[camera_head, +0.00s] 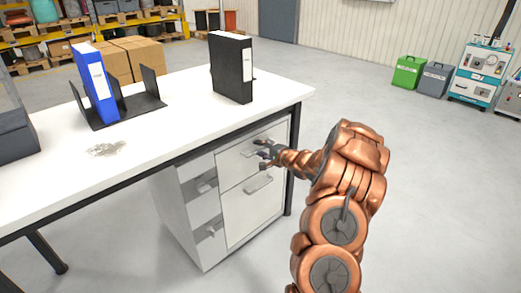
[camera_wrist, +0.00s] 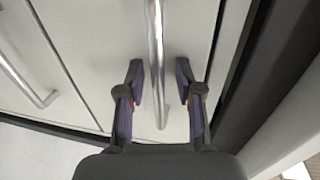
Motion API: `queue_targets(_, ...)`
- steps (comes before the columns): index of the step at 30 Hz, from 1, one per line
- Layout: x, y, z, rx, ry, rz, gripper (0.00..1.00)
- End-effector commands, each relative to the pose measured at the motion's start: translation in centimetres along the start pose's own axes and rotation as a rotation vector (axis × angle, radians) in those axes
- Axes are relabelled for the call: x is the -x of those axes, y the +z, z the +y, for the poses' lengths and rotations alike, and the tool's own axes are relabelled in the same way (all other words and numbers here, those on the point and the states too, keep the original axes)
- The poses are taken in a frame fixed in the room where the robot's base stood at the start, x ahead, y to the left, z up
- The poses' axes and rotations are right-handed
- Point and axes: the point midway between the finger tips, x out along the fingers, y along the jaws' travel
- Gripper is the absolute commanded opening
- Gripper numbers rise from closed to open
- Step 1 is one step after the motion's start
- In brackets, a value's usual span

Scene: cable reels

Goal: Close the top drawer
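The top drawer (camera_head: 230,162) is the upper front of the white cabinet under the desk. In the head view I cannot tell how far it stands out. My gripper (camera_head: 266,152) is at this front, by its bar handle, and hides part of it. In the wrist view my gripper (camera_wrist: 160,85) is open, with one finger on each side of the metal handle (camera_wrist: 156,40). Gaps show between the handle and both fingers. A pale drawer front (camera_wrist: 185,30) lies behind the handle.
A lower drawer (camera_head: 250,210) with its own handle is below. More handles (camera_head: 206,185) show to the left. The white desktop (camera_head: 180,115) overhangs the cabinet, with a black binder (camera_head: 232,70) and blue binder (camera_head: 95,85) on it.

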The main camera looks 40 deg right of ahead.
Motion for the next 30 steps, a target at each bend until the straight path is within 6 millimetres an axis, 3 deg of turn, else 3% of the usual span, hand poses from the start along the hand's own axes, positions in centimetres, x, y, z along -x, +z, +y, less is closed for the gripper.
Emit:
queue_targets(13, 1.1, -0.1, 0.1, -0.002, 0.001, 0.002, 0.36)
queue_targets(30, 9.1, -0.1, 0.1, -0.002, 0.001, 0.002, 0.36)
